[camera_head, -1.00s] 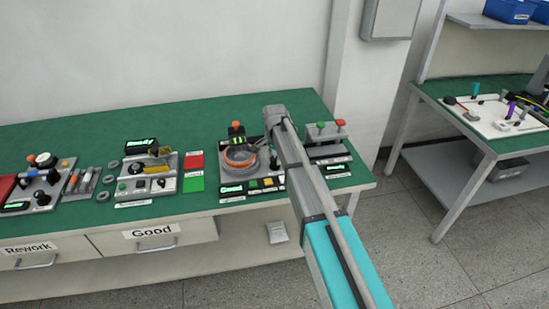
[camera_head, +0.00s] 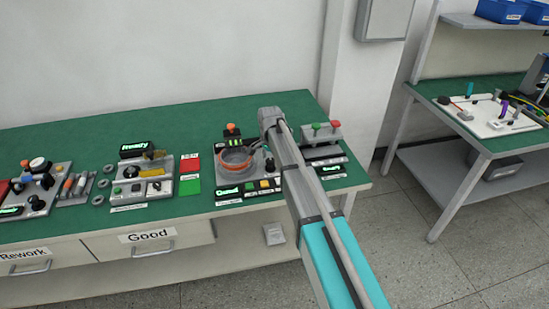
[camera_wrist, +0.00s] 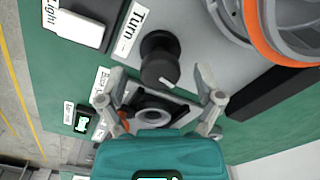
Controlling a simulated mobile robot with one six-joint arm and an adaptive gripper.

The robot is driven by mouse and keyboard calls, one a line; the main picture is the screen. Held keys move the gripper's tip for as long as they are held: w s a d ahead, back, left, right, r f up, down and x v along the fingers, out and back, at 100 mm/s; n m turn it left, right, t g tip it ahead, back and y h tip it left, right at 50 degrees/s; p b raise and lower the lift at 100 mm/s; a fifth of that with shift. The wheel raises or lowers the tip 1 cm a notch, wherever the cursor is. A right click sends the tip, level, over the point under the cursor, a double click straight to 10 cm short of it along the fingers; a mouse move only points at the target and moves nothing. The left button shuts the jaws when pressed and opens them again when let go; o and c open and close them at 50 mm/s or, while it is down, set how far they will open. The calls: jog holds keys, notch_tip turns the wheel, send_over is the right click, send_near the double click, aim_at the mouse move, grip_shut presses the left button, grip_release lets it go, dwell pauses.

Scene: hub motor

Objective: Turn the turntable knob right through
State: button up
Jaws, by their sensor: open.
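The turntable knob (camera_wrist: 160,58) is a round black knob with a white pointer mark, beside a "Turn" label, in the wrist view. The mark points down and slightly right in that picture. My gripper (camera_wrist: 160,98) is open, its two fingers spread left and right. The knob lies just beyond the fingertips in the picture, not between them, and no contact shows. The turntable with its orange-rimmed ring (camera_wrist: 262,30) is at the upper right, cut by the frame. In the head view the ring (camera_head: 236,156) shows at the station, while my arm hides most of the gripper.
A "Light" switch (camera_wrist: 80,28) sits left of the knob in the wrist view. A grey part with a round opening (camera_wrist: 152,114) shows between the fingers.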

jog(key=shift+n, duration=0.5)
